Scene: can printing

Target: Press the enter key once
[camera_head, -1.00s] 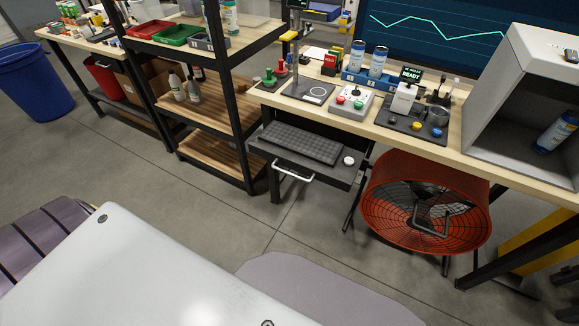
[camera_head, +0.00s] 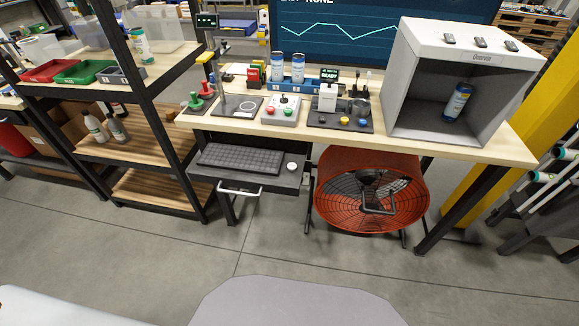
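A dark keyboard (camera_head: 240,159) lies on a pulled-out tray (camera_head: 225,178) under the workbench. The tray has a white handle (camera_head: 239,190) at its front, and a white round mouse (camera_head: 291,166) sits at the keyboard's right. The enter key is too small to pick out among the keys. Neither of my grippers shows in the head view.
The wooden bench (camera_head: 400,148) carries a control box (camera_head: 282,110) with coloured buttons, a printing station (camera_head: 328,97) reading READY, and a grey box (camera_head: 445,80) with a can inside. An orange fan (camera_head: 371,190) stands under the bench. A shelf (camera_head: 150,141) stands left. The floor in front is clear.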

